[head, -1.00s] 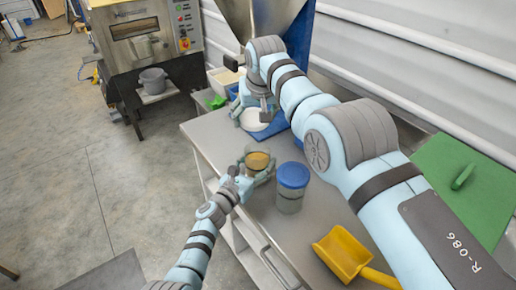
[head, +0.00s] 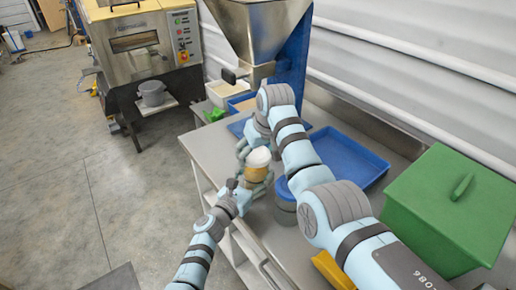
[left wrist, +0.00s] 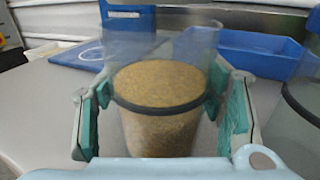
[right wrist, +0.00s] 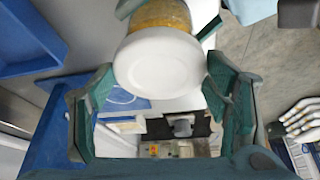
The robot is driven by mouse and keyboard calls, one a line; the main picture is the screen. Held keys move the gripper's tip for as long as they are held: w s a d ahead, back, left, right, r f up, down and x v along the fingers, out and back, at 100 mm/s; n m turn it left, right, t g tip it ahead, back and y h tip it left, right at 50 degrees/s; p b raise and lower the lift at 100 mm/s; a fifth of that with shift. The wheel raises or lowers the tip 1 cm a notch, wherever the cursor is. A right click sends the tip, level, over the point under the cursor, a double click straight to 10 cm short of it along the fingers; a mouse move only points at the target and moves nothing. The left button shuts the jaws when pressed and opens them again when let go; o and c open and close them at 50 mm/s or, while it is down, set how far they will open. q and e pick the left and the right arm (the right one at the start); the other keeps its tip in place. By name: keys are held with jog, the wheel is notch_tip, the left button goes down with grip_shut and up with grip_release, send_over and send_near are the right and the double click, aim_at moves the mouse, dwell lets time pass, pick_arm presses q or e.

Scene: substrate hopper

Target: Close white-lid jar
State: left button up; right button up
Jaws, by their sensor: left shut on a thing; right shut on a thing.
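The jar (head: 255,175) is clear and part filled with brown substrate. My left gripper (head: 252,182) is shut around its sides and holds it upright above the near-left table edge. In the left wrist view the jar (left wrist: 160,132) stands between the green finger pads, with a dark ring around it. The white lid (head: 259,157) is at the jar's top. My right gripper (head: 258,148) is shut on the lid from above. In the right wrist view the round lid (right wrist: 158,60) covers the jar's mouth. I cannot tell whether it is seated on the rim.
A blue-lidded jar (head: 284,207) stands just right of the held jar, partly behind my right arm. A blue tray (head: 345,160), a green bin (head: 450,205) and a yellow scoop (head: 330,268) are further right. The steel hopper (head: 258,30) stands behind.

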jog(key=shift+f, duration=0.2)
jog(key=shift+f, duration=0.55)
dwell(0.4)
pick_arm(q)
grip_shut()
pick_arm(e)
jog(key=m+h, duration=0.1)
jog(key=m, duration=0.2)
jog(key=shift+a, duration=0.1)
jog(key=o, duration=1.1)
jog(key=shift+c, duration=0.2)
jog(key=shift+r, duration=2.25)
jog(key=shift+o, duration=1.2)
